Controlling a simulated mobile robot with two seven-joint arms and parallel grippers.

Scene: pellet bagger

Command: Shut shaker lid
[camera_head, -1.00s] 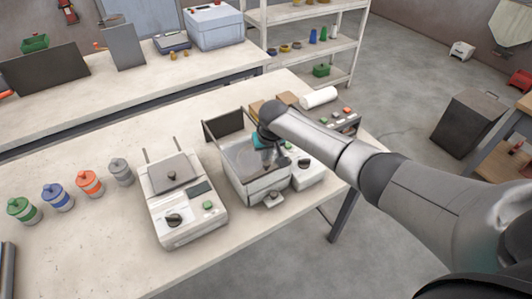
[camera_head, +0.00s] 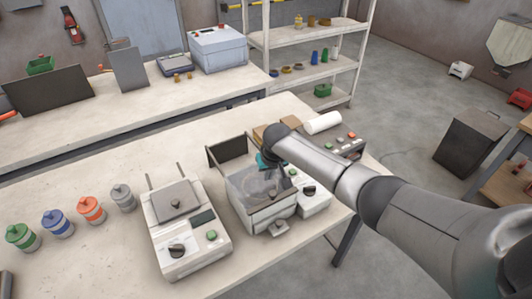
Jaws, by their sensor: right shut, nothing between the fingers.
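The shaker looks to be the grey metal box (camera_head: 268,216) near the table's right front edge. Its dark lid panel (camera_head: 229,148) stands raised at the back of the box, so the top is open. Clear, blurred shapes show inside. My right arm comes in from the right. Its gripper (camera_head: 266,164) is over the back right part of the box, beside the raised lid. It is shut and empty; my wrist partly hides the fingers, and I cannot tell whether they touch the box. My left gripper is not in view.
A white device (camera_head: 313,198) sits close at the box's right. A paper roll (camera_head: 322,122) and a button panel (camera_head: 350,144) lie behind.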

